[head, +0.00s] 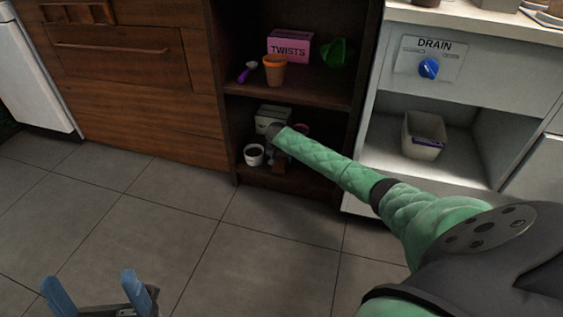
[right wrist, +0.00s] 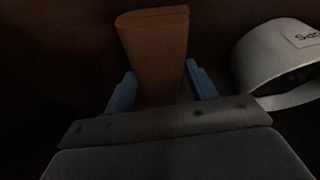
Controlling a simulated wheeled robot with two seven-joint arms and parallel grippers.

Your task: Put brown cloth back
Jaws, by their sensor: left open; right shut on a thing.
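The brown cloth (right wrist: 158,45) is folded and stands up between the blue fingers of my right gripper (right wrist: 162,92) in the right wrist view. The right gripper is shut on it. In the head view my green right arm reaches into the lower shelf compartment, and a small brown patch of the cloth (head: 280,168) shows below its end. The right gripper is mostly hidden there. My left gripper (head: 97,291) is open and empty over the floor at the bottom left of the head view.
The lower compartment of the dark shelf (head: 292,88) also holds a white cup (head: 254,155) and a pale box (head: 272,117). A white labelled container (right wrist: 285,60) stands right of the cloth. Above are a pink TWISTS box (head: 290,47), a terracotta pot (head: 275,72) and a green item.

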